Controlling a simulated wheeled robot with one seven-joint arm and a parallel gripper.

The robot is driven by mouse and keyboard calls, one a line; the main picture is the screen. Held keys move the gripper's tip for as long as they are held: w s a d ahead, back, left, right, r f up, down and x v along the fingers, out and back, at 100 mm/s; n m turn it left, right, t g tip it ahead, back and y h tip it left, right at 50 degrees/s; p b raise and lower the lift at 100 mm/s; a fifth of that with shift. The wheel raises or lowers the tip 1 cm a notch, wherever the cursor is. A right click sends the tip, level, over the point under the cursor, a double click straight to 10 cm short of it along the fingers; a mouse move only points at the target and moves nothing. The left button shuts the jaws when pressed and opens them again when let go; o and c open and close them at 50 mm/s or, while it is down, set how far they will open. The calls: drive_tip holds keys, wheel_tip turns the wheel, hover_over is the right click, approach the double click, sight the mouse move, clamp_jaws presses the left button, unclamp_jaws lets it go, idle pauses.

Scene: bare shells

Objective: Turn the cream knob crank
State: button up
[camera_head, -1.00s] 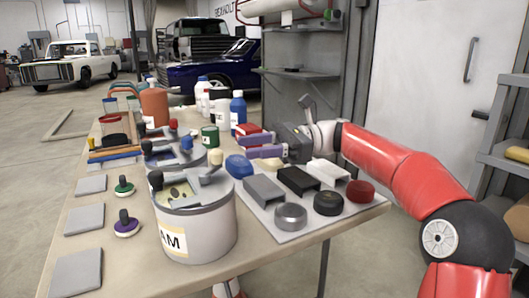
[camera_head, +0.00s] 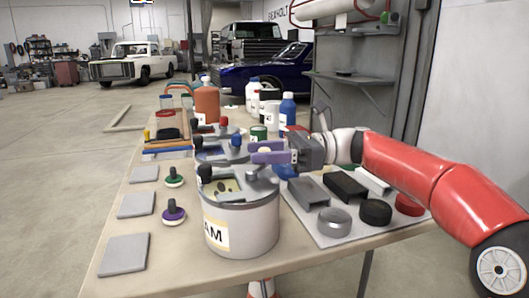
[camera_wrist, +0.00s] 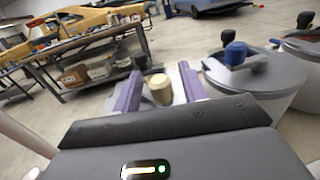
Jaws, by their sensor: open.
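The cream knob (camera_wrist: 160,88) stands between my gripper's two purple fingers in the wrist view. In the head view a pale knob (camera_head: 265,151) shows beside the fingers, above the grey crank arm (camera_head: 258,176) on the lid of the nearest grey drum (camera_head: 265,228). The drum's front label reads "AM", the rest being out of sight. My gripper (camera_wrist: 154,86) is open, with a finger on each side of the knob; I cannot tell whether either touches it. In the head view my gripper (camera_head: 268,152) reaches in from the right.
A drum with a blue knob (camera_wrist: 235,52) stands close to the right finger in the wrist view. A black knob (camera_head: 205,172) stands on the near drum's left side. Grey blocks and round knobs lie on a mat (camera_head: 334,239) at right. Bottles stand behind.

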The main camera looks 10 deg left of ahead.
clamp_jaws()
